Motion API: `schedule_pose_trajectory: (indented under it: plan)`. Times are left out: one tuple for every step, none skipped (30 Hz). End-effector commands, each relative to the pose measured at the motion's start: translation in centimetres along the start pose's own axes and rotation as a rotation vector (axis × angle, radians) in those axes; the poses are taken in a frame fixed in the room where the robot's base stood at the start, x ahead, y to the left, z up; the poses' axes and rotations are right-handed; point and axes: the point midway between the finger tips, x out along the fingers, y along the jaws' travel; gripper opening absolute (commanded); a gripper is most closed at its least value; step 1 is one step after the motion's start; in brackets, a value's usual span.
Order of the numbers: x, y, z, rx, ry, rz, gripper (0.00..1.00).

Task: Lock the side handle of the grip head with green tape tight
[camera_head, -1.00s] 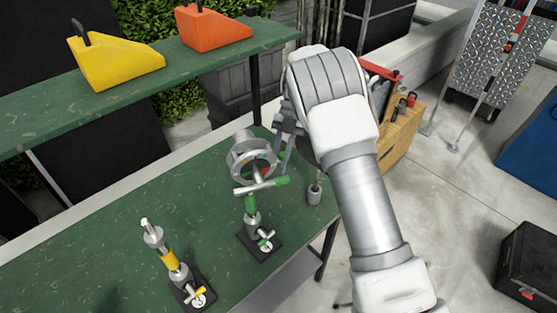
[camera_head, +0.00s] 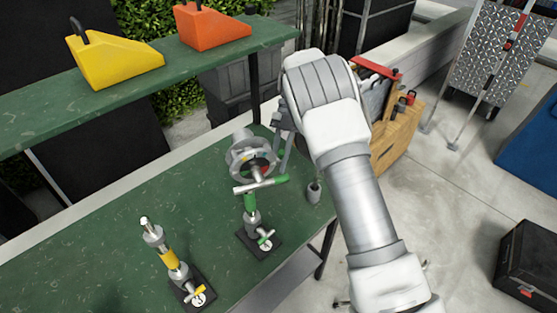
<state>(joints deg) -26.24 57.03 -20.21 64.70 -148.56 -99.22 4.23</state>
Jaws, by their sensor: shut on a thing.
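The grip head with green tape (camera_head: 250,203) stands upright on a small black base on the green table. Its round grey head (camera_head: 247,157) is at the top. A silver T-handle (camera_head: 258,186) with a green end crosses below the head, and a smaller green-tipped handle (camera_head: 266,239) is near the base. My gripper (camera_head: 284,150) is at the right side of the round head, its fingers pointing down. It is shut on a side handle there; the fingertips and the grasped part are mostly hidden by the gripper and head.
A similar stand with yellow tape (camera_head: 170,260) is at the front left. A small grey cup-like part (camera_head: 314,192) is near the table's right edge. A wooden crate (camera_head: 396,140) stands behind my arm.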

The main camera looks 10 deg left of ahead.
Motion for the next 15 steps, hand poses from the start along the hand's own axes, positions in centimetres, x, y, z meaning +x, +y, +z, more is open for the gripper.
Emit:
schedule_pose_trajectory:
  plan:
    - [-0.47,0.19,-0.32,-0.004,-0.002,0.003,0.0]
    - [-0.47,0.2,-0.32,-0.004,-0.002,0.003,0.0]
    - [-0.47,0.2,-0.32,-0.004,-0.002,0.003,0.0]
    - [-0.47,0.2,-0.32,-0.004,-0.002,0.003,0.0]
    - [-0.48,0.2,-0.33,-0.004,-0.002,0.003,0.0]
    - [-0.48,0.2,-0.33,-0.004,-0.002,0.003,0.0]
    - [-0.48,0.2,-0.33,-0.004,-0.002,0.003,0.0]
    - [-0.48,0.2,-0.33,-0.004,-0.002,0.003,0.0]
    - [-0.48,0.2,-0.33,-0.004,-0.002,0.003,0.25]
    - [-0.48,0.2,-0.33,-0.004,-0.002,0.003,0.3]
    - [-0.46,0.19,-0.33,-0.004,-0.002,0.003,0.36]
    - [-0.43,0.19,-0.31,-0.004,-0.001,0.003,0.43]
    - [-0.4,0.18,-0.3,-0.004,-0.001,0.003,0.48]
    - [-0.37,0.17,-0.27,-0.004,-0.001,0.003,0.5]
    - [-0.33,0.16,-0.25,-0.004,-0.001,0.002,0.5]
